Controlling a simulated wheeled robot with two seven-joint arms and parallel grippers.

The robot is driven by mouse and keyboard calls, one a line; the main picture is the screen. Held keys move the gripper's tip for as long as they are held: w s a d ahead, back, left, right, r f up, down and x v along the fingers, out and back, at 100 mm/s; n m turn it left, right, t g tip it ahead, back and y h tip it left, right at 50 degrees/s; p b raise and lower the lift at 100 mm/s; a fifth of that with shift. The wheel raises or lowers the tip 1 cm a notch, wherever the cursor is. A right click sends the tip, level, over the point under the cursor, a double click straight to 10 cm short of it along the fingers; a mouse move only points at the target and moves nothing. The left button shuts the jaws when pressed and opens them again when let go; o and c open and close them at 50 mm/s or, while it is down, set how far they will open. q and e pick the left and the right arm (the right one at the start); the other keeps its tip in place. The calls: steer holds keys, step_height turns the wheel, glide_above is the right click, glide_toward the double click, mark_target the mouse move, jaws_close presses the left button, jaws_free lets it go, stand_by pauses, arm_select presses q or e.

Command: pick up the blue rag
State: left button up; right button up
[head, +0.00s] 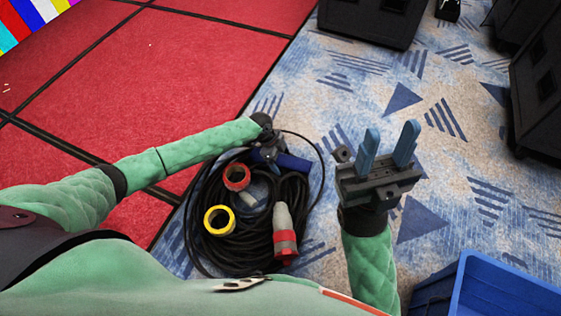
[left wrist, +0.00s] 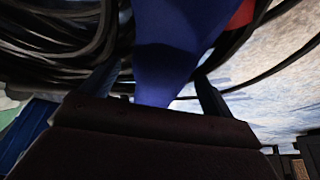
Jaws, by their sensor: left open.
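The blue rag (head: 295,162) lies on the coil of black cable, at its upper edge in the head view. My left gripper (head: 272,158) is right over the rag and hides part of it. In the left wrist view the rag (left wrist: 172,45) hangs between the two fingers of my left gripper (left wrist: 152,88), which stand apart on either side of it. The jaws are open, and I cannot tell whether a finger touches the rag. My right gripper (head: 388,145) is open and empty, its blue fingers pointing up, to the right of the coil.
A blue crate (head: 455,290) stands at lower right. Black cases (head: 370,20) stand at the back.

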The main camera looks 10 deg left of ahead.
arm_select(q)
steer(key=c, duration=1.1)
steer(key=shift+r, duration=0.15)
